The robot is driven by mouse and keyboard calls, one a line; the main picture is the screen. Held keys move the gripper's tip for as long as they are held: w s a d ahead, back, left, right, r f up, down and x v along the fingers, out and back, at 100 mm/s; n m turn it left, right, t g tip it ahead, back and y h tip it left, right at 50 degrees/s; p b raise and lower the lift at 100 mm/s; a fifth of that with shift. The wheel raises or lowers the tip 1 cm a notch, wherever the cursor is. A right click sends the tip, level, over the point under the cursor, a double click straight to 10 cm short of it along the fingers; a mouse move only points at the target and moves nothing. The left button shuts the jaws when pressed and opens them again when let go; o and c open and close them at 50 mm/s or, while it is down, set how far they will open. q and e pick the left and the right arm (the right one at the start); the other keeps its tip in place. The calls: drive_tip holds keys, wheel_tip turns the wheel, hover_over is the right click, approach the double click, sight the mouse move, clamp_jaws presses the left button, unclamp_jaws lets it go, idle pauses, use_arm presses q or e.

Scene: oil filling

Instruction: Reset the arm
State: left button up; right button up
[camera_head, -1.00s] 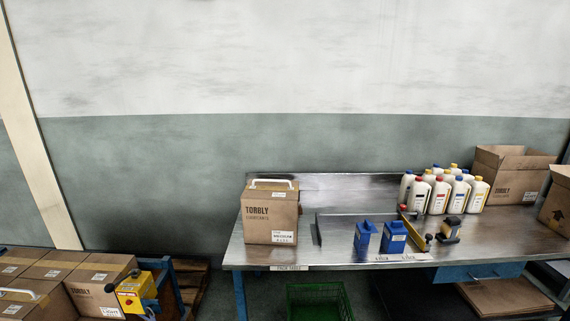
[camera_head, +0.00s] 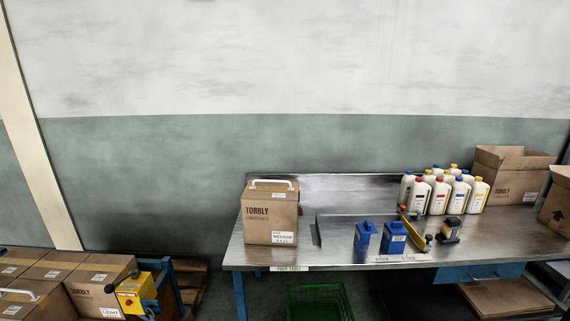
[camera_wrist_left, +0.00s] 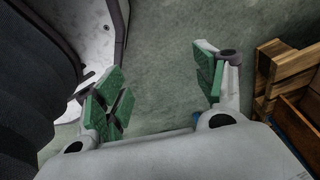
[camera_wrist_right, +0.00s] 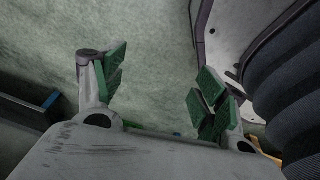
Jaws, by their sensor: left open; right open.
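My left gripper (camera_wrist_left: 160,92) is open and empty in the left wrist view, its green-padded fingers wide apart over bare floor. My right gripper (camera_wrist_right: 158,88) is open and empty in the right wrist view, also over the floor. Parts of my own body show beside both grippers. Neither arm shows in the head view. A closed Torbly carton (camera_head: 270,218) with a white handle stands on the left part of the steel pack table (camera_head: 300,254). Both grippers are apart from every object.
Several white bottles (camera_head: 438,195), blue containers (camera_head: 394,238), a tape tool (camera_head: 450,230) and an open carton (camera_head: 512,178) are on the table. A green crate (camera_head: 318,300) sits below. Cartons (camera_head: 100,280) stand at lower left. A wooden pallet (camera_wrist_left: 285,75) lies near my left gripper.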

use_arm(q)
drive_tip(key=s+d+f+g, duration=0.1)
drive_tip(key=s, duration=1)
drive_tip(key=shift+s+d+f+g, duration=0.3)
drive_tip(key=shift+d+f+g, duration=0.05)
drive_tip(key=shift+f+g, duration=0.05)
use_arm(e)
drive_tip(key=s+a+f+g, duration=0.1)
drive_tip(key=s, duration=1)
drive_tip(key=shift+s+a+f+g, duration=0.3)
drive_tip(key=shift+f+g, duration=0.1)
